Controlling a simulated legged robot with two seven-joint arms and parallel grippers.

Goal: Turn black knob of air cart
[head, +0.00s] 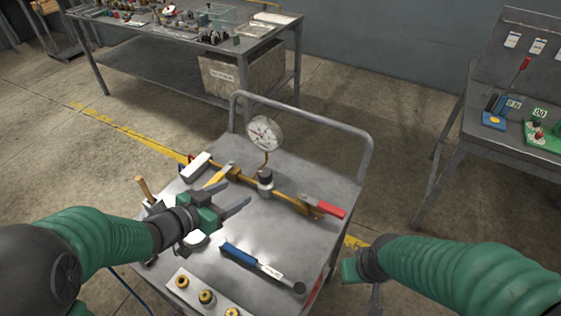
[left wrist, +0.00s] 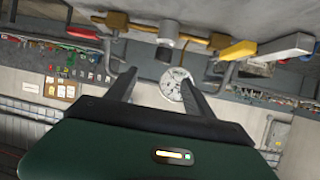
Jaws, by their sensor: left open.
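The air cart (head: 232,222) is a grey metal cart standing in front of me. The black knob (head: 265,177) sits on a grey fitting in the middle of the brass pipe, below a round gauge (head: 264,133). In the left wrist view the knob (left wrist: 164,53) and gauge (left wrist: 176,86) appear upside down. My left gripper (head: 236,193) is open and empty, to the left of and nearer than the knob, not touching it. Its two fingers also show in the left wrist view (left wrist: 158,80). My right gripper (head: 362,270) is low at the cart's right; its jaws are unclear.
A red lever (head: 330,206) and a yellow lever (head: 218,176) are on the pipe. A blue-handled tool (head: 262,265) and a block with brass fittings (head: 205,297) lie nearer. The cart's rail (head: 300,115) rises behind. Workbenches stand beyond.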

